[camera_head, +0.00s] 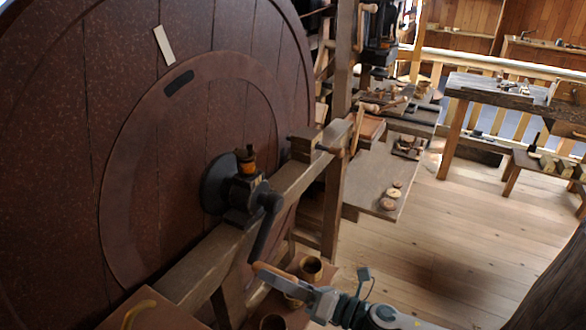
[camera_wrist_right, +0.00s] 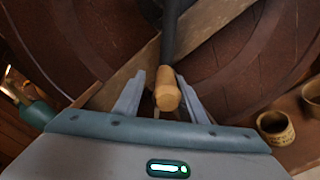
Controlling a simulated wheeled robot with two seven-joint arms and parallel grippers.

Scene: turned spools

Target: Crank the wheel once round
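The large dark red-brown wheel (camera_head: 60,130) fills the left of the head view. At its hub, a black crank arm (camera_head: 265,228) hangs down to a light wooden handle (camera_head: 270,273). My right gripper (camera_head: 284,281) is at the handle. In the right wrist view the handle (camera_wrist_right: 167,92) lies between the two fingers (camera_wrist_right: 160,88), its rounded end toward the camera. A gap shows between the left finger and the handle; the right finger is very close, and contact is unclear. My left gripper is not in view.
A wooden beam (camera_head: 200,265) carries the crank bearing in front of the wheel. A low bench (camera_head: 375,180) with turned pieces and a workbench (camera_head: 500,92) stand farther back. The plank floor (camera_head: 440,240) at right is clear.

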